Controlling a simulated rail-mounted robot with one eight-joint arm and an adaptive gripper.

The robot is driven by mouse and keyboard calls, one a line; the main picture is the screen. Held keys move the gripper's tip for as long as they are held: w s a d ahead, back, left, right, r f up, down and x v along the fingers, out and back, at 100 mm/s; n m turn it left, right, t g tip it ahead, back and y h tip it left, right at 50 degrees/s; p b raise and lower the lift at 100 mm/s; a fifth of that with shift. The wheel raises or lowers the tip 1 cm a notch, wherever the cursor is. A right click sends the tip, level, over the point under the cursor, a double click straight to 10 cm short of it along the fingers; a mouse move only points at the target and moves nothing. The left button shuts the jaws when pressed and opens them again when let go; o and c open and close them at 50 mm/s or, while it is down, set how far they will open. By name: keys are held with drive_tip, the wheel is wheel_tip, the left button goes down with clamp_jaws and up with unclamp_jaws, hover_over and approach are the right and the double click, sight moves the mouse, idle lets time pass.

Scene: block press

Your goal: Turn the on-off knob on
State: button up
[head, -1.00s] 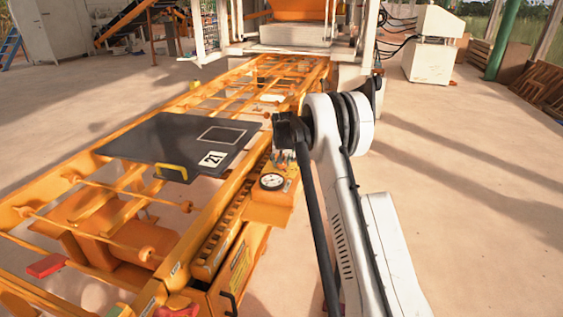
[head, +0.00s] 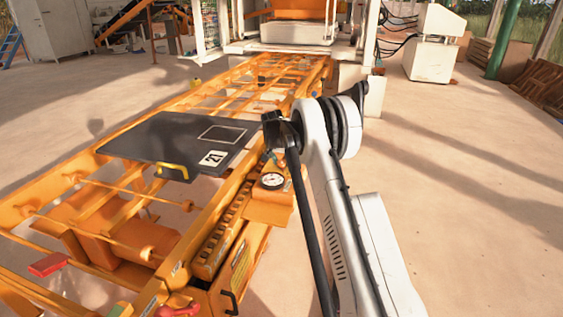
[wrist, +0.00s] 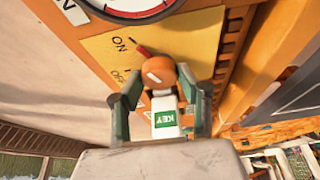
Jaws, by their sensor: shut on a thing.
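In the wrist view, an orange rounded knob (wrist: 160,74) with a pale mark stands on a yellow plate (wrist: 185,42) lettered ON and OFF. A thin red piece sticks out from behind the knob, close to the ON lettering. My gripper (wrist: 157,86) has one finger on each side of the knob and is shut on it. A white piece with a green KEY label (wrist: 165,120) shows between the fingers, below the knob. In the head view, my arm hides most of the knob.
A round gauge (head: 272,181) sits on the orange frame near my gripper; its edge also shows in the wrist view (wrist: 130,6). A black board (head: 185,140) marked 21 lies on the orange rails to the left. The floor at right is open.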

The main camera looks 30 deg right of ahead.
drive_tip(key=o, duration=1.1)
drive_tip(key=shift+o, duration=0.2)
drive_tip(key=shift+r, duration=0.1)
drive_tip(key=v, duration=1.2)
drive_tip(key=shift+s, duration=0.1)
